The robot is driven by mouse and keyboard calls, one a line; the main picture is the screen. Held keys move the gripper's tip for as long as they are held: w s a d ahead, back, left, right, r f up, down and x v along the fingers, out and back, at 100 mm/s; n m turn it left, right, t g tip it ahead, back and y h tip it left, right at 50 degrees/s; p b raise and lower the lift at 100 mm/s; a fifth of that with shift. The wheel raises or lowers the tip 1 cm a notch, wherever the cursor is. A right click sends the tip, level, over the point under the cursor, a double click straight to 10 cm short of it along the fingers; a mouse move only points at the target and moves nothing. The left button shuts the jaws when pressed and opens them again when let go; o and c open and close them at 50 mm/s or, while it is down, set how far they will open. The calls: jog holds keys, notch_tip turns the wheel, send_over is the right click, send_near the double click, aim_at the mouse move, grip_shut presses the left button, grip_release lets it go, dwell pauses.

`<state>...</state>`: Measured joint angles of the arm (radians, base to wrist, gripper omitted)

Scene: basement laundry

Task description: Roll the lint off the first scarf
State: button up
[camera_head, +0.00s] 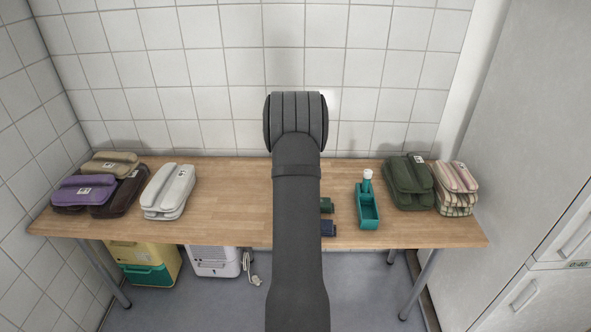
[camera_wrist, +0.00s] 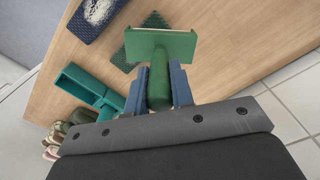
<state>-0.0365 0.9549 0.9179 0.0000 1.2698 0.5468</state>
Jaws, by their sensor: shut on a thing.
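My gripper (camera_wrist: 158,88) has blue fingers shut on the handle of a green tool (camera_wrist: 161,45) with a wide, flat head, seen in the wrist view. The head camera sees only my arm; the gripper and tool are hidden behind it. A dark blue cloth (camera_wrist: 97,14) with a white fluffy patch lies at the top left of the wrist view. A dark green textured cloth (camera_wrist: 153,20) lies partly behind the tool head. In the head view, edges of the green (camera_head: 326,205) and blue (camera_head: 328,228) pieces show beside my arm. Which is the first scarf I cannot tell.
A teal tray (camera_head: 369,212) with a white-topped post (camera_head: 367,174) stands right of my arm. Folded stacks of purple (camera_head: 82,190), pale grey (camera_head: 167,190), dark green (camera_head: 408,182) and striped textiles (camera_head: 456,188) line the wooden table (camera_head: 235,205). Tiled wall behind.

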jog(key=shift+r, duration=2.25)
